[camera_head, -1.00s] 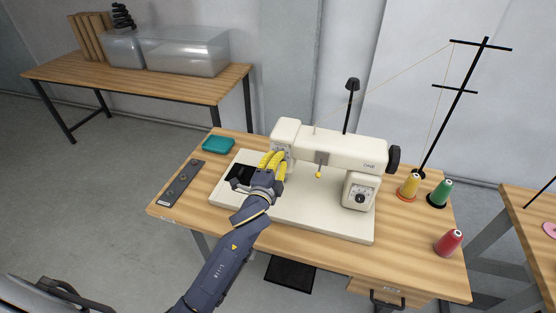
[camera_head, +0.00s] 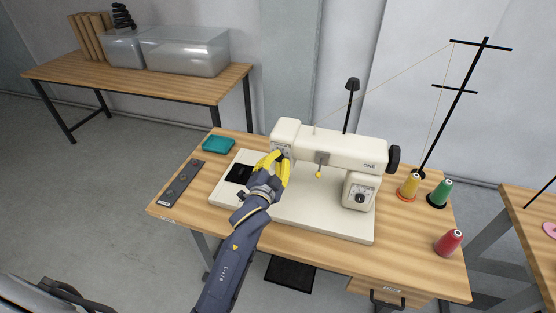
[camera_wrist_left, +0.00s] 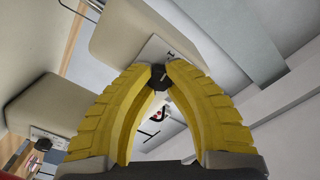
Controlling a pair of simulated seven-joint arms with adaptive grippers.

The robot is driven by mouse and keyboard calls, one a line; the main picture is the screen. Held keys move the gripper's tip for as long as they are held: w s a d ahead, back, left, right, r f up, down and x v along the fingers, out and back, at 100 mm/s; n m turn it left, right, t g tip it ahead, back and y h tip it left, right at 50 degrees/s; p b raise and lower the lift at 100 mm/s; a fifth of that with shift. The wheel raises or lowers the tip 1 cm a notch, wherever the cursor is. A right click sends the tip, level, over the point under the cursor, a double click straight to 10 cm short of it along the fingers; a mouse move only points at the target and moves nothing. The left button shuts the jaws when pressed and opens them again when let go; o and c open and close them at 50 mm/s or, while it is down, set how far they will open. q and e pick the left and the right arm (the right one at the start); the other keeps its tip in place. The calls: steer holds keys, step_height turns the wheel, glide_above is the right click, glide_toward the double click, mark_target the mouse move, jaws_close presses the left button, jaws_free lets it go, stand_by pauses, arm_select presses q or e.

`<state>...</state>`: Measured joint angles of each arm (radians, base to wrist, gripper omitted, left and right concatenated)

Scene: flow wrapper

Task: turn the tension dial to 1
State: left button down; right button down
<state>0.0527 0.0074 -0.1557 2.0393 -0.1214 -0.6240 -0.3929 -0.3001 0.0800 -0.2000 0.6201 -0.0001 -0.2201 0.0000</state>
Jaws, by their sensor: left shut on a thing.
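The cream sewing machine (camera_head: 345,151) stands on the wooden table. The tension dial (camera_wrist_left: 159,77), a small black knob on a pale plate, is on the face at the left end of its head. My left gripper (camera_head: 280,156) has its yellow fingers at that face. In the left wrist view the fingertips of the left gripper (camera_wrist_left: 160,76) close on the dial from both sides. The plate's marks are mostly hidden or too small to read, so I cannot tell the setting. My right gripper is not in view.
Another black dial (camera_head: 360,198) is on the machine's lower right front. A teal tray (camera_head: 218,145) and a dark grey strip (camera_head: 181,184) lie on the left of the table. Yellow (camera_head: 409,185), green (camera_head: 439,193) and red (camera_head: 449,242) thread spools stand at the right.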

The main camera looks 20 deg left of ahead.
arm_select(q)
steer(key=shift+a, duration=0.15)
steer(key=c, duration=1.1)
jaws_free()
steer(key=shift+c, duration=0.2)
steer(key=s, duration=1.2)
